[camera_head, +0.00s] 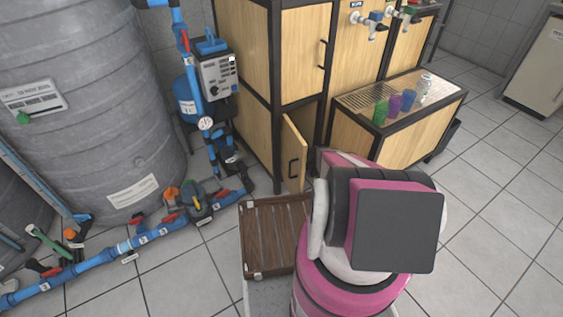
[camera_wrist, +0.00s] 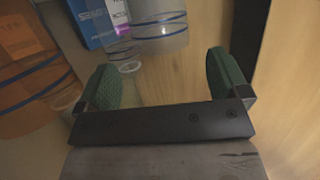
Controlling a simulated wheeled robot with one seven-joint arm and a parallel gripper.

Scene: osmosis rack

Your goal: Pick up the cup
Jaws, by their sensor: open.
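In the wrist view my gripper (camera_wrist: 161,65) is open, its two green-padded fingers spread wide with nothing between them. Beyond the fingers, up and to the left, stands a small clear cup (camera_wrist: 123,54) beside a larger clear container (camera_wrist: 162,32) with blue bands; whether they touch I cannot tell. In the head view a green cup (camera_head: 379,112), a purple cup (camera_head: 394,104) and a blue cup (camera_head: 409,99) stand in a row on the low counter. My gripper is hidden there behind my arm.
In the wrist view an orange banded container (camera_wrist: 30,70) is close at left, a blue box (camera_wrist: 90,22) behind, and wooden panels at right. In the head view a cabinet door (camera_head: 294,155) stands ajar near my arm. A clear bottle (camera_head: 426,86) is beside the cups.

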